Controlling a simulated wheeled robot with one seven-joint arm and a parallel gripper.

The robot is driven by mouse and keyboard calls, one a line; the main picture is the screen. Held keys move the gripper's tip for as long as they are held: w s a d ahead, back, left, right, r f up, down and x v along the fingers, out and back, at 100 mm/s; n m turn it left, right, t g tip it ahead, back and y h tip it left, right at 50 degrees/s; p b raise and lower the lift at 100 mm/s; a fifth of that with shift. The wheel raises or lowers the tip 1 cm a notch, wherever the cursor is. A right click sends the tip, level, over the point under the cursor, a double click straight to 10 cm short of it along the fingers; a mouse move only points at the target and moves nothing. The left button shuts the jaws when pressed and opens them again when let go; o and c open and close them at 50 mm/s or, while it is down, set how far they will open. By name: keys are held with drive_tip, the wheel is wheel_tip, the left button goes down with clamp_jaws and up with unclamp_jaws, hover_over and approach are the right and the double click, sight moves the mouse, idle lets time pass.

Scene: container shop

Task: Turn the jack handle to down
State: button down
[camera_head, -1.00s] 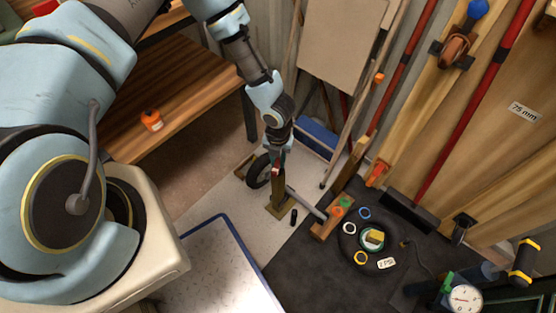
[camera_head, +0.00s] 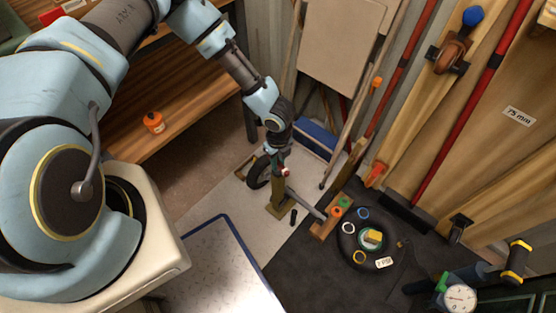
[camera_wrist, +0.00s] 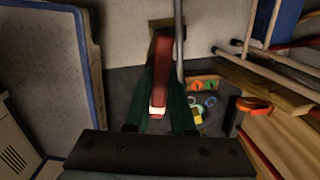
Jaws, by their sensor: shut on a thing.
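The jack (camera_head: 279,194) is an olive upright post on a flat base on the pale floor. A grey bar runs from it to the lower right. Its red handle (camera_wrist: 161,75) with a pale end shows in the wrist view between the dark green fingers of my gripper (camera_wrist: 160,110). My gripper (camera_head: 281,160) is shut on the handle at the top of the post in the head view. There the fingers and wrist hide most of the handle, so its exact angle is hard to tell.
A dark wheel (camera_head: 259,171) stands just left of the jack. A wooden bench (camera_head: 180,110) is at the left; poles and boards lean along the wall.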

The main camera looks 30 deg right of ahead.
drive_tip(key=shift+n+p, duration=0.4)
drive_tip(key=shift+n, duration=0.6)
drive_tip(key=c, duration=0.8)
unclamp_jaws()
drive_tip(key=shift+o, duration=0.2)
drive_tip(key=shift+r, duration=0.1)
wheel_tip(320, 180, up, 11)
drive_tip(key=shift+f, duration=0.2)
drive_tip(key=shift+w+p, duration=0.1)
drive_tip(key=shift+p, duration=0.2)
